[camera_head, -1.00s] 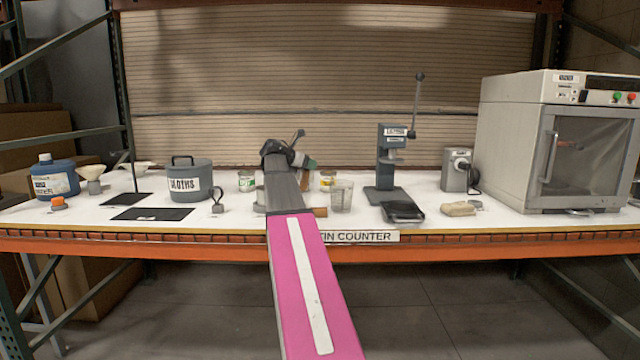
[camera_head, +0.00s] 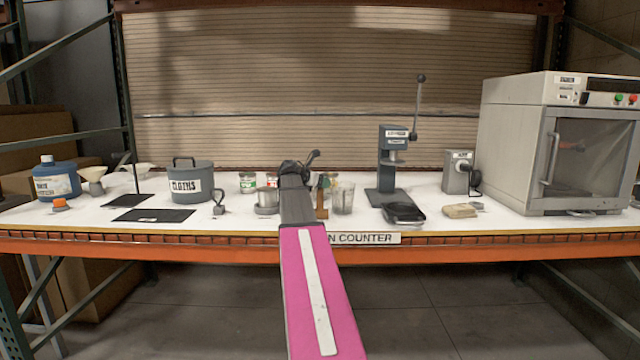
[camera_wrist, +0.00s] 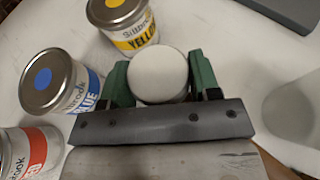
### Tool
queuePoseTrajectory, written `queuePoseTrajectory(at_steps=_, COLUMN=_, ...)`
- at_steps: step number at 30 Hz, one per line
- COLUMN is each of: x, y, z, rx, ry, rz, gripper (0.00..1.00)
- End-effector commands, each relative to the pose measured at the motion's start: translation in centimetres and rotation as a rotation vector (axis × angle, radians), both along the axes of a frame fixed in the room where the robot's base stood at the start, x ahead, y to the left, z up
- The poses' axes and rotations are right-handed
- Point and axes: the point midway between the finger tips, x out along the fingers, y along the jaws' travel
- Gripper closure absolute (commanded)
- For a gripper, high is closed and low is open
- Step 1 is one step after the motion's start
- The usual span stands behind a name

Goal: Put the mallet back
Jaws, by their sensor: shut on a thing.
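My gripper (camera_wrist: 160,88) has its green fingers closed on either side of a thing with a round, pale top. I take this to be the mallet (camera_wrist: 158,72), seen end-on; its lower part and handle are hidden. In the head view my arm covers the held thing, and my gripper (camera_head: 297,168) is over the middle of the counter. A brown wooden upright piece (camera_head: 321,200) stands just right of my arm. Brown also shows at the lower right of the wrist view.
Yellow (camera_wrist: 125,22), blue (camera_wrist: 60,82) and red (camera_wrist: 25,152) tins stand close to my gripper's left. A clear beaker (camera_head: 343,198) is at its right, a metal cup (camera_head: 267,203) at its left. A lever press (camera_head: 388,165) stands further right.

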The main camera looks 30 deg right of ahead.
Motion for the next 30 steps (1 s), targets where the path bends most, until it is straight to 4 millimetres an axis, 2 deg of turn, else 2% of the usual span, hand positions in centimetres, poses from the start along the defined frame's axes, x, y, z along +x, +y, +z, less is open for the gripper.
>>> queuePoseTrajectory(at_steps=5, x=0.0, y=0.0, z=-0.3, rx=-0.001, ry=0.001, rz=0.000, gripper=0.72)
queuePoseTrajectory(at_steps=6, x=0.0, y=0.0, z=-0.2, rx=0.000, ry=0.000, rz=0.000, gripper=0.30)
queuePoseTrajectory(at_steps=7, x=0.0, y=0.0, z=-0.2, rx=0.000, ry=0.000, rz=0.000, gripper=0.21)
queuePoseTrajectory(at_steps=8, x=0.0, y=0.0, z=-0.2, rx=0.000, ry=0.000, rz=0.000, gripper=0.18)
queuePoseTrajectory(at_steps=19, x=-0.1, y=0.3, z=0.2, rx=0.000, ry=0.000, rz=0.001, gripper=0.18)
queuePoseTrajectory(at_steps=23, x=-0.5, y=1.8, z=0.8, rx=-0.001, ry=-0.001, rz=0.002, gripper=0.18)
queuePoseTrajectory(at_steps=30, x=-1.6, y=6.2, z=2.7, rx=-0.001, ry=-0.001, rz=0.003, gripper=0.18)
